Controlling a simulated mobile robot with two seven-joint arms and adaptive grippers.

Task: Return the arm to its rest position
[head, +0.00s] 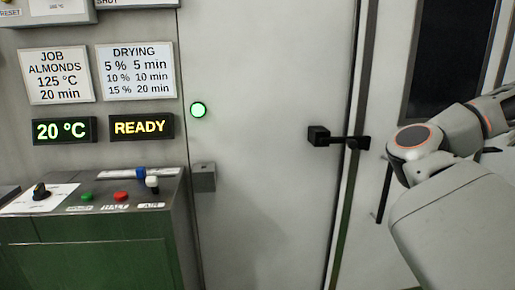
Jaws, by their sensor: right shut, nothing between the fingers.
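My right arm (415,140) stands at the right side of the head view. Its grey links with orange rings bend at a joint, and the upper one leads off toward the right edge. My right gripper is shut and empty, and its fingers are hard to make out. The arm is to the right of the black door latch (319,136) and looks apart from it. My left gripper is not in view.
A grey door (265,60) fills the middle. A green lamp (198,110) glows beside it. Displays read 20 °C (63,131) and READY (141,127).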

